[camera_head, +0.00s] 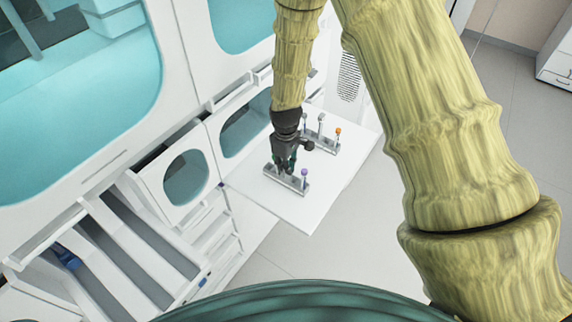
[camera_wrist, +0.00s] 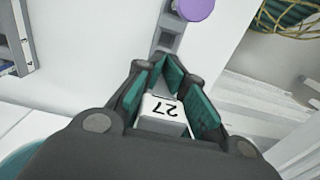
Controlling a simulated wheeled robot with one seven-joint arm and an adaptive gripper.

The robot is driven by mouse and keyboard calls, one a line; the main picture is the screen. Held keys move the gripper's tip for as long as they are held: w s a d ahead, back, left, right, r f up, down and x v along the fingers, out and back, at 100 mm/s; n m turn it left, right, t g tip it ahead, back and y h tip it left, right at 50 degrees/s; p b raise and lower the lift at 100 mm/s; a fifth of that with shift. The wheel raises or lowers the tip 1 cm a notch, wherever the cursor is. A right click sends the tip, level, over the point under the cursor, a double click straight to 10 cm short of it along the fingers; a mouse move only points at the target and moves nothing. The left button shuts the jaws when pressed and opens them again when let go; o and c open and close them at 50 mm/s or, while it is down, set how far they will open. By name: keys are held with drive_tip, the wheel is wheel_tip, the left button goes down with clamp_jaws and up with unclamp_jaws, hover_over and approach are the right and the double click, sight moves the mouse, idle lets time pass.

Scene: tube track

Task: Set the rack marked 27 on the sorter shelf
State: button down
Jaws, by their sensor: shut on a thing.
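The rack marked 27 (camera_wrist: 163,107) shows its label between the teal pads of my gripper (camera_wrist: 175,92) in the wrist view. My gripper is shut on it. In the head view the same grey rack (camera_head: 296,186) lies beneath my gripper (camera_head: 285,168), over the white shelf (camera_head: 303,215). I cannot tell whether it touches the shelf. A purple-capped tube (camera_head: 304,173) stands at the rack's near right end; its cap also shows in the wrist view (camera_wrist: 194,8). My fingers hide part of the rack.
A second grey rack (camera_head: 325,148) with several tubes, one orange-capped (camera_head: 338,132), stands farther back on the shelf. White cabinets with teal windows (camera_head: 186,177) line the left. Sloped lanes (camera_head: 125,245) lie at lower left. The shelf's front part is bare.

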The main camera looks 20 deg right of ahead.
drive_tip(key=c, duration=1.4)
unclamp_jaws()
drive_tip(key=shift+r, duration=0.15)
wheel_tip(320, 180, up, 12)
drive_tip(key=shift+f, duration=0.15)
